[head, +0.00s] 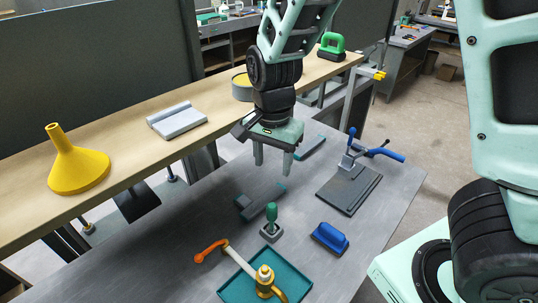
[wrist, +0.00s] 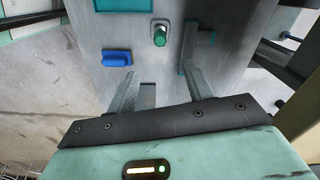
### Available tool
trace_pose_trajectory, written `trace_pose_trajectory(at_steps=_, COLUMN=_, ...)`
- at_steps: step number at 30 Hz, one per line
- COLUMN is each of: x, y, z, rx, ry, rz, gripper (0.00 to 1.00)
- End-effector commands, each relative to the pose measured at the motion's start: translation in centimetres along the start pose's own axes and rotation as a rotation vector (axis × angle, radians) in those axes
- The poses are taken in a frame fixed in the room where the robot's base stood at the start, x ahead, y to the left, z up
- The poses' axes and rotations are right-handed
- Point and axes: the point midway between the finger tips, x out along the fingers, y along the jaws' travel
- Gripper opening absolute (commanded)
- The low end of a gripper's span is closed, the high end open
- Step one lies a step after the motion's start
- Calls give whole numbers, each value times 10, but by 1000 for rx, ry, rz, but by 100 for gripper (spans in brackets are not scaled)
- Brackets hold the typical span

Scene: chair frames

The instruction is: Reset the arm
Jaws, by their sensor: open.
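My gripper (head: 272,157) is open and empty, pointing down above the grey table in the head view. In the wrist view its two fingers (wrist: 160,80) stand apart with nothing between them. Below it and slightly left lies a dark grey-green part (head: 260,200), which also shows in the wrist view (wrist: 198,42). My gripper looks apart from the table and everything on it.
On the grey table (head: 335,245) are a green-handled tool (head: 271,222), a blue block (head: 330,238), a teal tray (head: 240,290) and a blue-handled clamp (head: 350,180). The wooden shelf (head: 125,165) behind holds a yellow funnel (head: 76,165) and a grey block (head: 176,119).

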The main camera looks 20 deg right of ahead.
Motion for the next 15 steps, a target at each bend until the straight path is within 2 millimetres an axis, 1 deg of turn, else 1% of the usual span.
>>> trace_pose_trajectory(at_steps=5, x=0, y=0, z=0, rx=0, ry=0, rz=0, gripper=52)
trace_pose_trajectory(at_steps=8, x=1, y=2, z=8, rx=-47, ry=-14, rz=-4, gripper=52)
trace_pose_trajectory(at_steps=11, x=1, y=9, z=33, rx=-208, ry=-51, rz=-17, gripper=52)
trace_pose_trajectory(at_steps=14, x=-2, y=25, z=71, rx=-485, ry=-89, rz=-45, gripper=52)
trace_pose_trajectory(at_steps=15, x=-4, y=33, z=87, rx=-615, ry=-97, rz=-56, gripper=52)
